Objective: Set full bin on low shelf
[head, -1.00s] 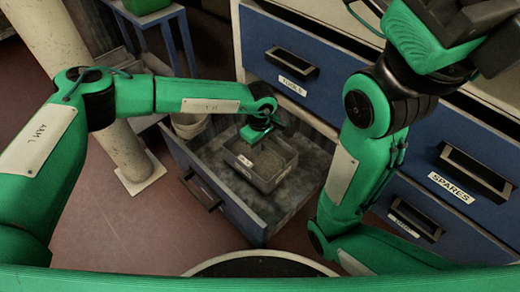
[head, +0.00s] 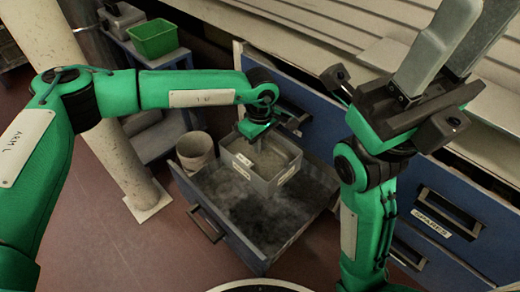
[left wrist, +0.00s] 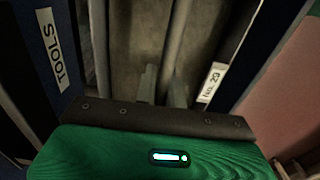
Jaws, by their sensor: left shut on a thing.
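The grey bin (head: 250,181) holds grey, grainy contents and has white labels. It is at the open drawer (head: 216,222), apparently raised above its floor. My right gripper (head: 462,42) is raised at the upper right, fingers apart and empty. A low blue stand (head: 185,60) at the upper left has a lower shelf (head: 160,138), partly hidden by my left arm.
A green bin (head: 153,38) and a grey box (head: 121,17) sit on the stand's top. A pale bucket (head: 196,151) stands between stand and drawer. A cream column (head: 115,150) rises at the left. Blue drawer fronts (head: 445,215) lie right. Red floor is clear in front.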

